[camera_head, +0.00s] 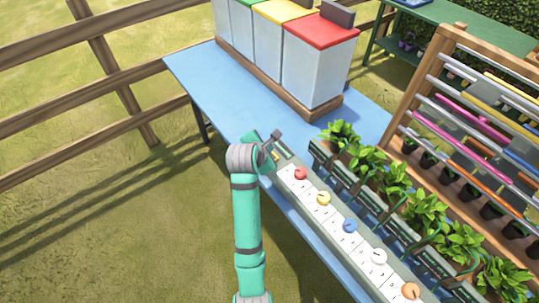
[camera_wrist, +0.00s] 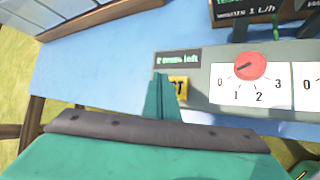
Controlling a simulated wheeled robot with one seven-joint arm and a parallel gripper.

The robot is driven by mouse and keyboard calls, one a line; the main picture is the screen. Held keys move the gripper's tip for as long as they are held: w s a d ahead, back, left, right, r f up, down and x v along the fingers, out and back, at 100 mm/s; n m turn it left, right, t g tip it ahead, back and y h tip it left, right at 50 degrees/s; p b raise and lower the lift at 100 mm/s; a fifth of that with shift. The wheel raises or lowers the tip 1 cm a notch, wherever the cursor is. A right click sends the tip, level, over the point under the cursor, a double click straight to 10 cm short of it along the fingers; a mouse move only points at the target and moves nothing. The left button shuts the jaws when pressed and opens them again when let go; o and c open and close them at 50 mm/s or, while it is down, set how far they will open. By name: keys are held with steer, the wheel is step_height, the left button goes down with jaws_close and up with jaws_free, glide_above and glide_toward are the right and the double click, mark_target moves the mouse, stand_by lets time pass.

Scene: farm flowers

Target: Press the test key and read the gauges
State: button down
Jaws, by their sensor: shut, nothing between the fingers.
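A long grey control panel (camera_wrist: 205,75) lies along the blue table's near edge. At its left end is a yellow test key (camera_wrist: 178,86), its lettering partly hidden behind my finger. In the head view my gripper (camera_head: 270,148) is over the panel's left end. A red dial (camera_wrist: 250,66) has marks 0 to 3. A dark sign (camera_wrist: 258,9) reads "wants 1 L/h".
Yellow (camera_head: 323,198), blue (camera_head: 350,226), white (camera_head: 378,256) and orange (camera_head: 411,290) dials follow along the panel. Potted plants (camera_head: 395,180) with dark panels stand behind them. Lidded bins (camera_head: 318,65) stand at the back; a wooden rack (camera_head: 470,110) is at right.

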steer(key=shift+r, duration=2)
